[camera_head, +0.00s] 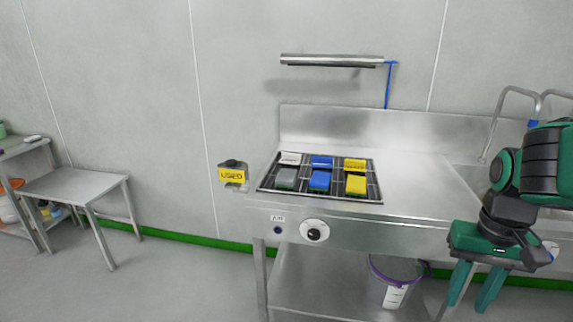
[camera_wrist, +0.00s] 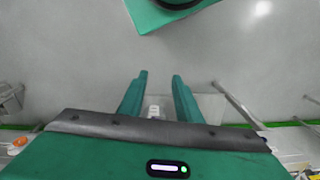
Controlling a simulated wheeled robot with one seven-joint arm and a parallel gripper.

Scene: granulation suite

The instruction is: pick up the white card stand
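No card stand can be made out with certainty. A small white piece (camera_head: 291,158) lies in the back left compartment of the dark wire rack (camera_head: 330,193) on the steel counter; its shape is too small to tell. Another small white item (camera_head: 32,138) lies on the shelf unit at the far left. My gripper (camera_head: 468,304) hangs at the right, in front of the counter and below its top, fingers pointing down. It is apart from the rack. In the wrist view my gripper (camera_wrist: 159,76) has its two fingers apart with nothing held between them.
The rack also holds grey, blue (camera_head: 320,180) and yellow (camera_head: 356,184) pieces. A yellow "USED" sign (camera_head: 232,175) is at the counter's left end. A bucket (camera_head: 394,275) stands on the lower shelf. A steel table (camera_head: 75,184) is at left. The counter right of the rack is bare.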

